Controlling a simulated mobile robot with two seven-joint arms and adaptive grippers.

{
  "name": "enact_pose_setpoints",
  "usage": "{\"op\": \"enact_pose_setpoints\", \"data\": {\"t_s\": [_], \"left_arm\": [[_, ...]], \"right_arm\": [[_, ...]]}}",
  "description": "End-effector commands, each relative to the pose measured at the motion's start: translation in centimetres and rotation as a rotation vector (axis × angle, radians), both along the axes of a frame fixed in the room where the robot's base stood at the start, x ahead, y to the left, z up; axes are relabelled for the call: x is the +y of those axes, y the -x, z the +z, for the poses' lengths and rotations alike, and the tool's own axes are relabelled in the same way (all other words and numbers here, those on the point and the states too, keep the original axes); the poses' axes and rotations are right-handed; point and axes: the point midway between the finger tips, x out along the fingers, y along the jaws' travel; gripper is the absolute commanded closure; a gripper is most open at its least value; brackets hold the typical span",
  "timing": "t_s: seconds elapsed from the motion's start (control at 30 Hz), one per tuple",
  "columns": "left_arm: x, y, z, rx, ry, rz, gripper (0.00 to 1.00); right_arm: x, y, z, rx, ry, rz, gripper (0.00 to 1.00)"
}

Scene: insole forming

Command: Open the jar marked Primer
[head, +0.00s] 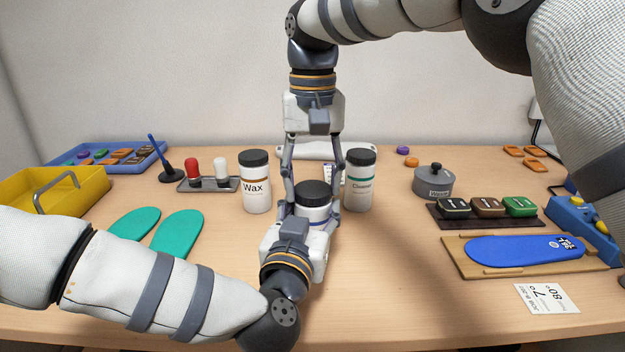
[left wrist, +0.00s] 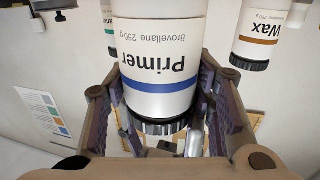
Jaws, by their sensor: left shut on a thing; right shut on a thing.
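The Primer jar (head: 313,212) is a white jar with a black ribbed lid (head: 313,187), upright in the middle of the table. In the left wrist view the jar (left wrist: 160,60) appears upside down, with its Primer label, blue band and lid (left wrist: 165,127) readable; the lid is on the jar. My left gripper (head: 308,225) is shut on the jar's body from the front, hiding its lower part. My right gripper (head: 313,193) comes straight down from above, with its fingers on both sides of the lid, shut on it.
The Wax jar (head: 256,190) stands close on the left and the Cleaner jar (head: 360,188) close on the right. A grey lidded pot (head: 433,184) stands right. Table at front right of the jar is clear.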

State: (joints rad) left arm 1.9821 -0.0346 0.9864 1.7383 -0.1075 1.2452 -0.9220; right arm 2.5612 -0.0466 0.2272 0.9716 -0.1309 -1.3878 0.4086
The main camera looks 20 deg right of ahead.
Motion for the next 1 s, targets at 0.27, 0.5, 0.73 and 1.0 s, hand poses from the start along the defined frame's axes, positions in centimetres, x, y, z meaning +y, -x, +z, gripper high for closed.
{"op": "enact_pose_setpoints", "data": {"t_s": [0.27, 0.5, 0.73, 1.0], "left_arm": [[-0.03, -0.02, 0.04, -0.002, -0.002, -0.001, 1.00], [-0.04, -0.03, 0.04, -0.002, -0.002, -0.001, 1.00], [-0.02, -0.04, 0.05, -0.002, -0.001, 0.000, 1.00], [-0.01, -0.04, 0.06, -0.001, 0.000, 0.000, 1.00]], "right_arm": [[0.15, 0.12, -0.03, 0.004, -0.004, 1.091, 0.84], [0.16, 0.18, 0.01, 0.004, -0.005, 1.705, 0.84], [0.17, 0.19, 0.03, 0.005, -0.004, 1.734, 0.84], [0.17, 0.17, 0.03, 0.004, -0.003, 1.731, 0.84]]}}
